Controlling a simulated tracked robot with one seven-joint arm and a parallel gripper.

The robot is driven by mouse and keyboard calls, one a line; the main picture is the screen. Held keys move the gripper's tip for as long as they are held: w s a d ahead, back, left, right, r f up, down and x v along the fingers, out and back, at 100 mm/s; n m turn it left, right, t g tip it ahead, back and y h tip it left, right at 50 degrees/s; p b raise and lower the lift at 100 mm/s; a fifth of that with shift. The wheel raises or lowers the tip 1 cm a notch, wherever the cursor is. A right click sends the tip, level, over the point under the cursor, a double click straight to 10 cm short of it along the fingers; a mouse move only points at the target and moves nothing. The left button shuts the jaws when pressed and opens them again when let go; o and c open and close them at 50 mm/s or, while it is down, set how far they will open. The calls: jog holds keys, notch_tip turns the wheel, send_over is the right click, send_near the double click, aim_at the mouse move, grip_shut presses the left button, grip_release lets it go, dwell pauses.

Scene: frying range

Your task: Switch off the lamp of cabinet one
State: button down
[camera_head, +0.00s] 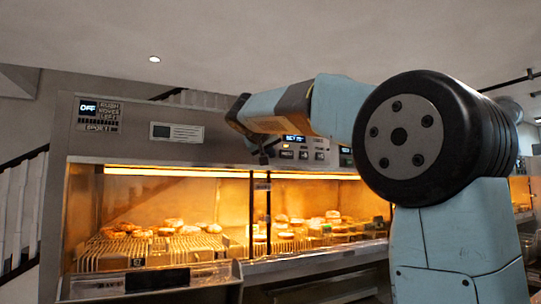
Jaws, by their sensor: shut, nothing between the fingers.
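A heated display cabinet (220,142) stands ahead, its bays lit warm orange by a bright lamp strip (175,170) under the hood. Its control panel has a display reading OFF (88,107) at the left. A second lit display (293,138) with several buttons (303,155) sits right of the middle, partly covered by my arm. I cannot read which part is cabinet one. My gripper (265,153) is small and dark below the wrist, in front of the panel's lower edge. It looks shut and empty; whether it touches the panel cannot be told.
Pastries (173,223) lie on wire racks behind the front opening, split by a dark upright post (260,215). A metal ledge (315,262) runs along the front. A stair railing (22,205) is at the left. My large arm joint hides the cabinet's right side.

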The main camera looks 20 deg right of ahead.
jog(key=shift+w, duration=0.15)
jog(key=shift+s, duration=0.6)
dwell(0.3)
jog(key=shift+s+d, duration=0.2)
jog(key=shift+s, duration=0.75)
jog(key=shift+s+d, duration=0.25)
jog(key=shift+s, duration=0.7)
jog(key=shift+s+d, duration=0.2)
jog(key=shift+s, duration=0.75)
